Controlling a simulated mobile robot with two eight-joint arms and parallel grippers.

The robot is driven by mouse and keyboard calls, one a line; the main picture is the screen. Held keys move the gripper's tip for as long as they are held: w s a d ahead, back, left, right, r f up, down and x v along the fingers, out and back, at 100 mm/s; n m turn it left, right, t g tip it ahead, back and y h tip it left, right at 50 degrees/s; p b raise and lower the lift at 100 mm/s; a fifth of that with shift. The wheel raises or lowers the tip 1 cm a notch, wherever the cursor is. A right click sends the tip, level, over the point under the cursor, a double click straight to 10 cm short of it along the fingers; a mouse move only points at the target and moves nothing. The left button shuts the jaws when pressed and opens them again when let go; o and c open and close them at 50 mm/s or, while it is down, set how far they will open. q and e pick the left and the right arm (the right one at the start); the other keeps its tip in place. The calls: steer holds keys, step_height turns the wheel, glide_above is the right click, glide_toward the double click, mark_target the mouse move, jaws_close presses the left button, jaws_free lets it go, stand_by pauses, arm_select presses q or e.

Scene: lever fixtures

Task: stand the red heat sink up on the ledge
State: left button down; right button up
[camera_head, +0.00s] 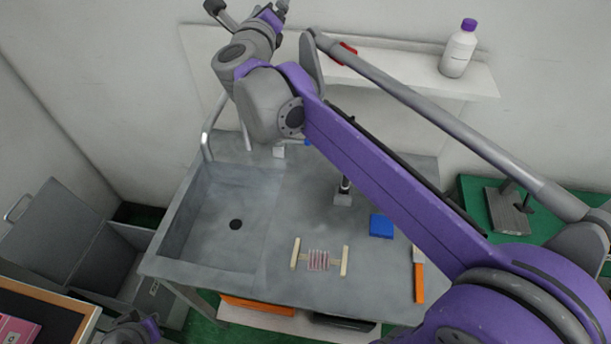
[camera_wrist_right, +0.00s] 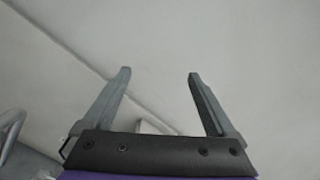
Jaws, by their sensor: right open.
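A white bottle with a purple cap (camera_head: 459,48) stands on the ledge's right part. The grey sink bench (camera_head: 290,215) below holds a ribbed pinkish piece with cream ends (camera_head: 318,260), a blue block (camera_head: 381,226) and an orange-handled tool (camera_head: 419,282). A tap (camera_head: 207,140) rises at the left.

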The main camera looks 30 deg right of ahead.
steer(key=s+a+f+n+y, duration=0.5)
steer(key=a+f+n+y, duration=0.3)
steer(key=n, duration=0.5)
steer(key=s+a+f+n+y, duration=0.6)
steer(key=f+n, duration=0.3)
steer(key=n, duration=0.3)
steer(key=s+d+f+n+g+h, duration=0.2)
steer(key=s+f+n+g, duration=0.7)
steer(key=s+f, duration=1)
step_height(320, 180, down, 2)
steer(key=shift+d+f+n+h, duration=0.15)
steer(key=shift+d+n+h, duration=0.15)
steer(key=shift+d+n, duration=0.65)
steer(key=shift+d, duration=0.15)
